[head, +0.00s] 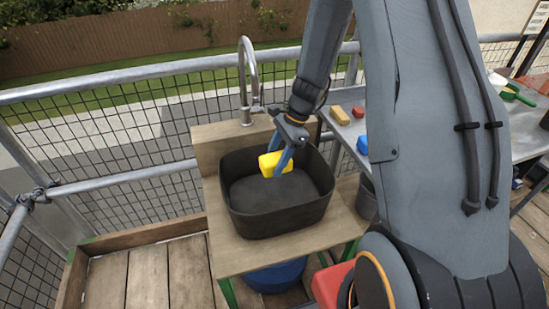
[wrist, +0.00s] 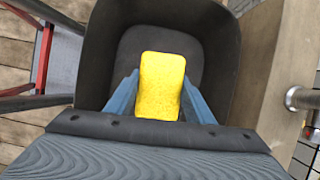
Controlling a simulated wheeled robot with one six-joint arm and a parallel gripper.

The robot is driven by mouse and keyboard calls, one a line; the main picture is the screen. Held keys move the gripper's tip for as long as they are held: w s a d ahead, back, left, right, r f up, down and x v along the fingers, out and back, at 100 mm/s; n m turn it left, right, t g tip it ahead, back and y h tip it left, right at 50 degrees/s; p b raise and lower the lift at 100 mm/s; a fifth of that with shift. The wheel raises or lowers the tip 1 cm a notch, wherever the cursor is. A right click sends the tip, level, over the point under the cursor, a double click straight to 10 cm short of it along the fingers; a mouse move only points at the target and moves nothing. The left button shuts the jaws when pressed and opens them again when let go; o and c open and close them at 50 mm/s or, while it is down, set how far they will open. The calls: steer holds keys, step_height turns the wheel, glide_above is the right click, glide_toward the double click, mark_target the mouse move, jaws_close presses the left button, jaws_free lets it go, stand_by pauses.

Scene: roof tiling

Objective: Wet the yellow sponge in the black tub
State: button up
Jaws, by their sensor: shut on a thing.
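The yellow sponge (head: 271,164) is held between the blue fingers of my gripper (head: 282,160). The black tub (head: 283,222) stands on a wooden stand, and the sponge is over its opening, toward the back right part in the head view. In the wrist view the sponge (wrist: 161,85) sits between the two fingers (wrist: 160,95), with the dark tub (wrist: 222,50) beyond it. I cannot tell whether the sponge touches anything in the tub, and no water surface is clear.
A curved metal tap (head: 247,80) rises behind the tub. A mesh railing (head: 120,140) runs behind the stand. A blue barrel (head: 275,275) is under the stand.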

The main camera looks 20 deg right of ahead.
mark_target(273, 158)
steer(key=shift+f+b, duration=3.15)
steer(key=shift+f, duration=2.45)
steer(key=shift+r+p, duration=5.65)
steer(key=shift+r, duration=1.45)
steer(key=shift+r+p, duration=1.6)
steer(key=shift+r, duration=0.45)
steer(key=shift+s+f, duration=0.1)
steer(key=shift+s, duration=0.05)
